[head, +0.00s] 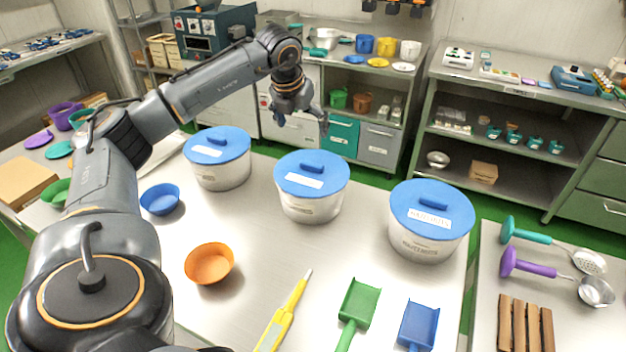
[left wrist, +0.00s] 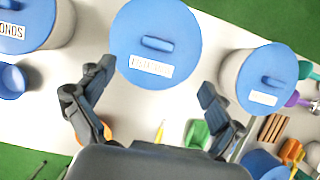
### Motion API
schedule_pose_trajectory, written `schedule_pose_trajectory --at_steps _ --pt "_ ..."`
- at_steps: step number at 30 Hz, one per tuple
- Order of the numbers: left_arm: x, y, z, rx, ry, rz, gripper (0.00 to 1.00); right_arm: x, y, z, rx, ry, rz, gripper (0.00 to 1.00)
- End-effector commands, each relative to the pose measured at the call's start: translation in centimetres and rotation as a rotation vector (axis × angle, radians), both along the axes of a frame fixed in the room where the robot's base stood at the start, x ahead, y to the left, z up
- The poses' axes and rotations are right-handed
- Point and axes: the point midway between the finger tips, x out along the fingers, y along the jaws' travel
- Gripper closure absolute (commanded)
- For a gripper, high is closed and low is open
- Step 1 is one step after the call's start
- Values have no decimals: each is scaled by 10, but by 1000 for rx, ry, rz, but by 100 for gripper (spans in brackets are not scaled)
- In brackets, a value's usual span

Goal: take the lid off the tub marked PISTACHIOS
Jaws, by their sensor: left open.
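Three pale tubs with blue lids stand in a row on the table. The middle tub (head: 311,208) has its blue lid (head: 311,168) on, with a raised bar handle; its label (left wrist: 151,66) is blurred but looks like PISTACHIOS. The left tub (head: 220,176) has a label ending in ONDS in the left wrist view, and the right tub (head: 425,243) seems to read HAZELNUTS. My left gripper (head: 302,124) is open and empty, above and behind the middle lid. In the left wrist view its fingers (left wrist: 155,84) are spread below the middle lid's handle. My right gripper is not seen.
A blue bowl (head: 160,199), an orange bowl (head: 209,264), a yellow tool (head: 283,316), a green scoop (head: 358,303) and a blue scoop (head: 418,325) lie in front of the tubs. A side table at right holds ladles (head: 525,266). Shelves stand behind.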

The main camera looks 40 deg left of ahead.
Motion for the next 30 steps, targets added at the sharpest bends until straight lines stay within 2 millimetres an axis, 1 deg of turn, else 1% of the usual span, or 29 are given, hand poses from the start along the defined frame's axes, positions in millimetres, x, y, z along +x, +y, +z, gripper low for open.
schedule_pose_trajectory --at_steps 1,3,5,7,11,15,18,22,26,28,30 --pt "0 0 -11 0 0 0 8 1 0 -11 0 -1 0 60" --pt "1 0 -14 0 1 0 8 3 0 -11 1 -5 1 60" --pt "3 1 -18 -1 2 0 8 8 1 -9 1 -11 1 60" --pt "7 1 -27 -2 3 0 8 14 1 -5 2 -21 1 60" --pt "16 5 -50 0 5 -1 8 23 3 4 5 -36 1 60" --pt "26 7 -74 -2 3 0 8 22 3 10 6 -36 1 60" --pt "30 9 -85 -1 2 1 8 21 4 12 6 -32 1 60" --pt "32 10 -92 0 1 -1 8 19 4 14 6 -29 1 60" --pt "36 12 -104 1 4 0 8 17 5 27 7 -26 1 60" --pt "40 13 -114 0 5 -1 8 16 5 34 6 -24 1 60" --pt "44 14 -125 -1 2 0 8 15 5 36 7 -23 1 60"
